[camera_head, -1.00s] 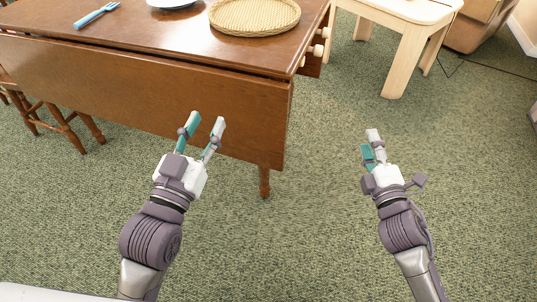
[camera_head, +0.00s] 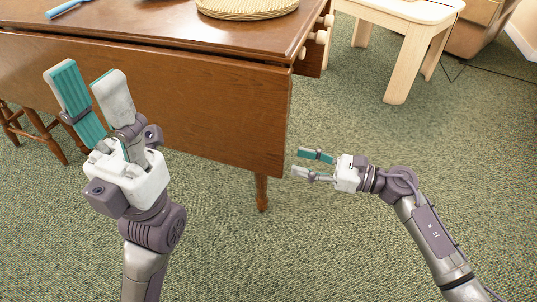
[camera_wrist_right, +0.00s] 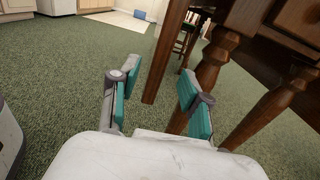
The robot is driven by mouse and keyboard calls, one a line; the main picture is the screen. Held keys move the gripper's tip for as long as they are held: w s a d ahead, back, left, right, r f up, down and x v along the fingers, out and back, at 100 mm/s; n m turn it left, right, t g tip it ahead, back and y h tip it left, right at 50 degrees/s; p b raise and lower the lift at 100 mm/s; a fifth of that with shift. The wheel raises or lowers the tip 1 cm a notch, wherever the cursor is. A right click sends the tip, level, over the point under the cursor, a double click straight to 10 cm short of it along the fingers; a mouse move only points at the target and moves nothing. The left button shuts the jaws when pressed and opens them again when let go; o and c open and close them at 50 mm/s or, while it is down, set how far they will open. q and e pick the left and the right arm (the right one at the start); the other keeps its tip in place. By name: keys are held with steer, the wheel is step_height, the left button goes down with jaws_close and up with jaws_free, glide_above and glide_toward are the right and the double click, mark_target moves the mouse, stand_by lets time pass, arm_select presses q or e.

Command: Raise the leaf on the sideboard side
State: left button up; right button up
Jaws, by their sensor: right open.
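The brown wooden drop-leaf table has its near leaf (camera_head: 215,105) hanging down, facing me. The table top (camera_head: 130,18) lies above and behind it. My left gripper (camera_head: 88,95) is open and empty, raised in front of the left part of the hanging leaf. My right gripper (camera_head: 305,165) is open and points left, low beside the leaf's right lower corner, apart from it. In the right wrist view the open jaws (camera_wrist_right: 155,95) have nothing between them, with turned table legs (camera_wrist_right: 215,70) beyond. The sideboard cannot be made out for certain.
A woven tray (camera_head: 245,8) and a blue utensil (camera_head: 65,8) lie on the table top. Wooden stools (camera_head: 45,135) stand at the left. A pale small table (camera_head: 410,40) stands at the back right. Green carpet between is clear.

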mark_target(269, 154)
steer(key=b+x, duration=0.1)
steer(key=x, duration=0.7)
steer(key=shift+w+a, duration=0.1)
steer(key=shift+a, duration=0.25)
jaws_close()
